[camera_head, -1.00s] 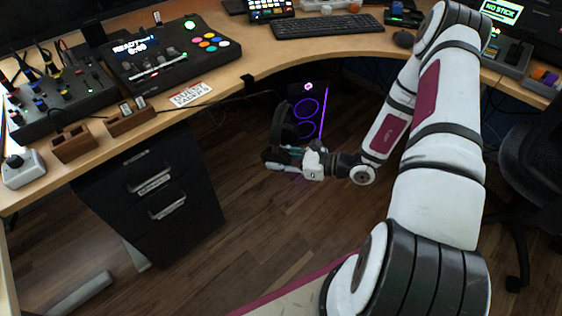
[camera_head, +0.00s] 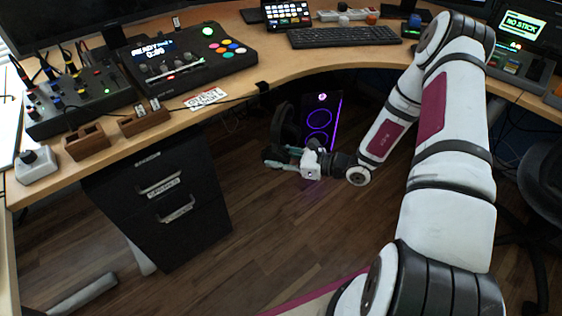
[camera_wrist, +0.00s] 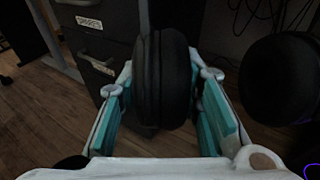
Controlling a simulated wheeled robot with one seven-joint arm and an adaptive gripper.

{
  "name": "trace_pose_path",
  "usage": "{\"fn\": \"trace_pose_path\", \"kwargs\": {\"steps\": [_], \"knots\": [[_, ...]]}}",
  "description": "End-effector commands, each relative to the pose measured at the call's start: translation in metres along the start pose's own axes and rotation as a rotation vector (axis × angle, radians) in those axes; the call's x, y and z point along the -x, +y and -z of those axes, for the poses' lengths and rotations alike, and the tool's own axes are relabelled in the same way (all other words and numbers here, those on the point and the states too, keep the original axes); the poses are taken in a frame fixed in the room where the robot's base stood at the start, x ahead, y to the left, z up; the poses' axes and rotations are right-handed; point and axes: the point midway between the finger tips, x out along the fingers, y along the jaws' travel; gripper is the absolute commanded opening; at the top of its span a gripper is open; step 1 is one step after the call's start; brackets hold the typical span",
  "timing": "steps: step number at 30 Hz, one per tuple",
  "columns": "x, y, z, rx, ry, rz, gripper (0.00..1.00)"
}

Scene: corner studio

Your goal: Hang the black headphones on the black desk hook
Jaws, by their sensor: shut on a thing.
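The black headphones (camera_head: 287,128) hang below the desk edge in the head view, held by my gripper (camera_head: 284,158). In the wrist view, one ear cup of the headphones (camera_wrist: 165,80) is between the teal finger pads of my gripper (camera_wrist: 161,84), and the other cup is apart at the right. The headband is mostly out of the wrist view. The black desk hook (camera_head: 262,87) is a small dark piece on the desk's front edge, above and slightly left of the headphones. Its lower part is hard to make out against the dark background.
The wooden desk (camera_head: 275,68) curves above the headphones. A black drawer cabinet (camera_head: 160,200) stands left and a computer tower with purple rings (camera_head: 320,120) stands behind my gripper. An office chair (camera_head: 540,190) is at the right. The floor before the cabinet is clear.

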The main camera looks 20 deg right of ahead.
Motion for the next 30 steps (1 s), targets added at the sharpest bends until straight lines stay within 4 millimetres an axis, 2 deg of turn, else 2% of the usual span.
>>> {"fn": "trace_pose_path", "kwargs": {"steps": [19,30], "knots": [[-0.03,-0.018,-0.005,0.002,-0.002,0.0,0.0],[-0.042,-0.023,0.004,-0.001,0.001,0.001,0.0]]}}
